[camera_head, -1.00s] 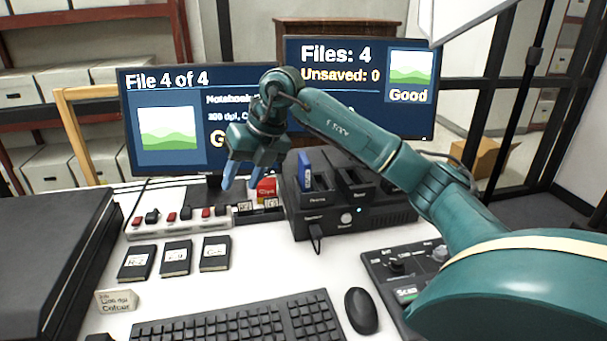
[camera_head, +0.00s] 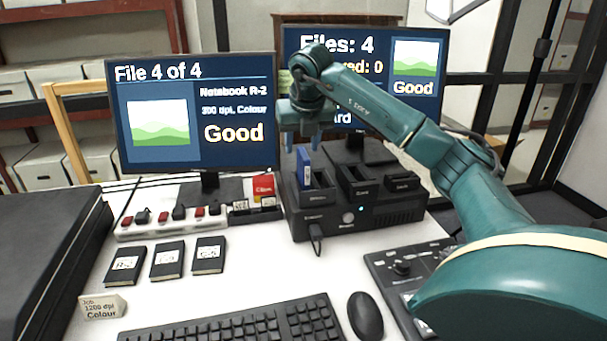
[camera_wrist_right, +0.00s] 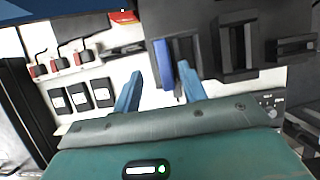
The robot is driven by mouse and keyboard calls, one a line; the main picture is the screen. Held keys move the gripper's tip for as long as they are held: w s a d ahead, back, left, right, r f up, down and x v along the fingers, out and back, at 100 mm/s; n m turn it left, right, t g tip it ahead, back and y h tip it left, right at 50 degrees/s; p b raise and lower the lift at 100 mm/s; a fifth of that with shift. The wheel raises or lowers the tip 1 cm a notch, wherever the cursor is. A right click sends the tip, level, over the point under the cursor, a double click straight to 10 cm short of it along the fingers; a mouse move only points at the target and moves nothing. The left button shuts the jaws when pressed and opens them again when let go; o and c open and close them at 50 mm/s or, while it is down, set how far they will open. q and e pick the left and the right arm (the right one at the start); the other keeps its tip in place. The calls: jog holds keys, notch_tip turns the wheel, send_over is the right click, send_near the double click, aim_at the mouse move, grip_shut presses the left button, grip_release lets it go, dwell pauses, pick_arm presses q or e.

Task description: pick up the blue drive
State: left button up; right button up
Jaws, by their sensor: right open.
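The blue drive (camera_head: 304,168) stands upright in the left slot of the black dock (camera_head: 335,219). In the right wrist view the drive (camera_wrist_right: 162,53) shows as a blue block at the left end of the dock. My right gripper (camera_head: 302,143) is open and points down, just above the drive in the head view. In the wrist view its two blue fingers (camera_wrist_right: 160,72) are apart with nothing held, and the drive lies beyond the tips, between their lines. The exact height gap is hard to tell. My left gripper is not in view.
The dock's other slots stand right of the drive. A power strip (camera_head: 172,221) with red and black switches and a small black tray (camera_head: 253,215) with a red card are to the left. Two monitors (camera_head: 192,115) stand behind. Several black notebooks (camera_head: 167,261) and a keyboard (camera_head: 240,325) lie in front.

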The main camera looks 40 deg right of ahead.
aim_at(304, 154)
jog(key=x, duration=0.4)
jog(key=shift+s+d+f, duration=0.15)
jog(key=shift+d+f, duration=0.15)
jog(key=shift+c, duration=0.2)
grip_shut()
